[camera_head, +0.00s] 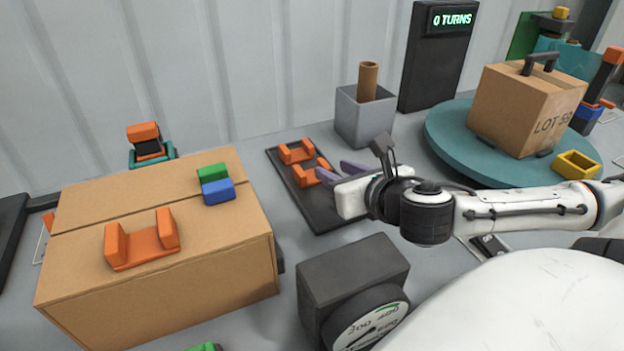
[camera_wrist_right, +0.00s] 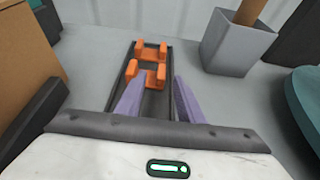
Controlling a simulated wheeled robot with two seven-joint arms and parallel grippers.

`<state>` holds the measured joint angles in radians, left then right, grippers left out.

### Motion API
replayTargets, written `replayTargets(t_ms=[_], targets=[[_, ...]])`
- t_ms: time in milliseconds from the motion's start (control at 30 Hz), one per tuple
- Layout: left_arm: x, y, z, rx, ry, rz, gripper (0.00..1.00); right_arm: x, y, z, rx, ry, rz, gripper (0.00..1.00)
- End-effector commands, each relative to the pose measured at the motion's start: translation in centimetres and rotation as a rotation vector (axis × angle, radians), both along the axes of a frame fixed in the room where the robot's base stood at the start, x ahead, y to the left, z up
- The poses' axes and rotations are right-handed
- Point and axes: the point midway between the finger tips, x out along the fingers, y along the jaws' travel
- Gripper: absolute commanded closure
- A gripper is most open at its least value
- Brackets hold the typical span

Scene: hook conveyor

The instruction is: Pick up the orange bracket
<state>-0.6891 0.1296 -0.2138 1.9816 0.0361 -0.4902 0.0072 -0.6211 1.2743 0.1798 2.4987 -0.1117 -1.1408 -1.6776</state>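Several orange brackets are in view. In the head view, a larger U-shaped bracket (camera_head: 143,246) lies on top of a cardboard box (camera_head: 225,262). Two smaller brackets, a far one (camera_head: 297,152) and a near one (camera_head: 309,174), sit on a dark tray (camera_head: 322,216). The right wrist view also shows the far bracket (camera_wrist_right: 150,50) and the near bracket (camera_wrist_right: 146,74). My right gripper (camera_head: 331,174) is open, its purple fingers pointing at the near bracket; it also shows in the right wrist view (camera_wrist_right: 158,85). Nothing is held between the fingers. My left gripper is out of view.
Green (camera_head: 212,172) and blue (camera_head: 218,191) blocks lie on the cardboard box. A grey bin (camera_head: 364,118) holding a brown cylinder stands behind the tray. A dial gauge (camera_head: 352,280) stands in front. A teal turntable (camera_head: 455,140) carries a handled box (camera_head: 520,105) at right.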

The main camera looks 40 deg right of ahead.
Motion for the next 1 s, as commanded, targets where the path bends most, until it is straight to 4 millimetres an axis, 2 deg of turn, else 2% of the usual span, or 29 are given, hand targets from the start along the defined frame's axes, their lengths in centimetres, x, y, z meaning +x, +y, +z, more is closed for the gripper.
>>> replayTargets(t_ms=[67, 300, 700, 900, 1000], targets=[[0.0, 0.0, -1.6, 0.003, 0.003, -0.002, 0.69, 0.9, -0.4, -0.8, -0.005, -0.004, -0.001, 0.66], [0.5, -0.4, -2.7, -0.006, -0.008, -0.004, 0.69, 3.6, -1.3, -1.5, -0.004, -0.004, 0.003, 0.66], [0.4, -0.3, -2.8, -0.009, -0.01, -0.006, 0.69, 4.2, -1.6, -1.4, 0.0, 0.0, 0.0, 0.66], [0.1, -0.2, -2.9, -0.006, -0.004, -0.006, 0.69, 4.2, -1.6, -1.5, 0.0, 0.0, 0.0, 0.99], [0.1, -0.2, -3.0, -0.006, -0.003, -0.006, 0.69, 4.2, -1.6, -1.4, 0.0, -0.001, 0.0, 1.0]])
